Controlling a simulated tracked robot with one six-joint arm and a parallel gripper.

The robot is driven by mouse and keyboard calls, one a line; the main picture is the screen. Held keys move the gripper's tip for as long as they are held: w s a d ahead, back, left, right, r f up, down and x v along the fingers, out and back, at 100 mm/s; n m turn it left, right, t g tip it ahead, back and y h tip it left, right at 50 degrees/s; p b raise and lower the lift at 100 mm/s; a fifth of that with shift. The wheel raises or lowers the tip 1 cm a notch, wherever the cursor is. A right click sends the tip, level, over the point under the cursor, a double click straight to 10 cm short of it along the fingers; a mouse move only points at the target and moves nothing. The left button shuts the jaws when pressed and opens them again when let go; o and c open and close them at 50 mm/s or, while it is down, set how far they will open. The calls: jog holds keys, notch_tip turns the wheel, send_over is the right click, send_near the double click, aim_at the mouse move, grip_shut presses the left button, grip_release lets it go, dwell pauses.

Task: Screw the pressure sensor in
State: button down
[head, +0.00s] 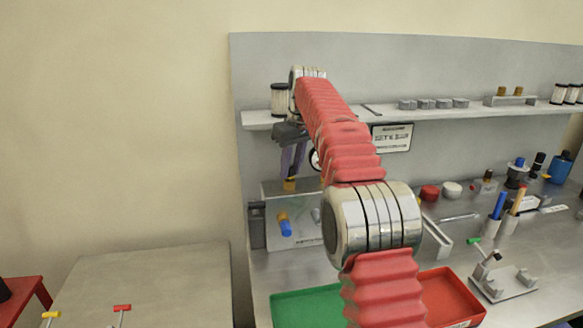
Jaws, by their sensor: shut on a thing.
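My gripper (293,163) points down below the shelf, at the left part of the bench. It is shut on a small part with a brass-coloured lower end (290,184), which appears to be the pressure sensor. The fingers hide most of it. Below it is a grey panel or block (303,240), with a blue fitting with a yellow end (284,224) on its front. A gap shows between the held part and the blue fitting in the picture. I cannot tell whether the held part touches the block or sits in a port.
A shelf (470,118) runs above the bench. A green tray (305,308) and a red tray (465,300) lie in front. A metal fixture (503,283) and several small tools stand at right. A separate table (150,285) is at left.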

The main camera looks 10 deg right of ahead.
jog(key=shift+m, duration=0.5)
jog(key=m+h, duration=0.1)
jog(key=m, duration=0.2)
jog(key=shift+a, duration=0.15)
jog(key=m+h, duration=0.1)
jog(key=m, duration=0.3)
jog(key=shift+a+m, duration=0.15)
jog(key=shift+m, duration=0.15)
jog(key=m+h, duration=0.1)
jog(key=m, duration=0.3)
jog(key=shift+w+a, duration=0.15)
jog(key=shift+m+g+h, duration=0.4)
jog(key=shift+m+g, duration=0.1)
jog(key=shift+m, duration=1.7)
